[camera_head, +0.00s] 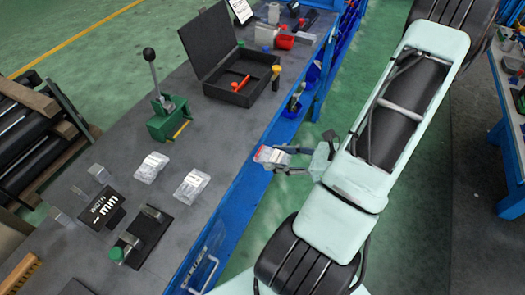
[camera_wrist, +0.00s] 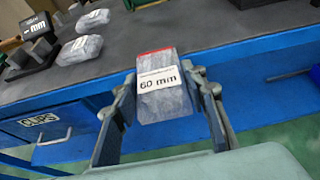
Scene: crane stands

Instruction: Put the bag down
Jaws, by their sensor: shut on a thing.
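My gripper (camera_head: 288,160) is shut on a clear bag (camera_head: 268,155) with a red top edge. In the wrist view the bag (camera_wrist: 165,103) sits between the two fingers of my gripper (camera_wrist: 163,105), and its white label reads "60 mm". The gripper holds the bag at the blue front edge of the grey workbench (camera_head: 225,130). I cannot tell its height over the edge. Two similar bags lie on the bench top, one at the back (camera_head: 151,166) and one nearer the edge (camera_head: 191,186).
A green hand press (camera_head: 168,118) and an open black case (camera_head: 232,70) stand on the bench. A black sign reading "mm" (camera_head: 101,207) and a black fixture (camera_head: 141,235) are at the lower left. Grey bench top is bare between the press and the edge.

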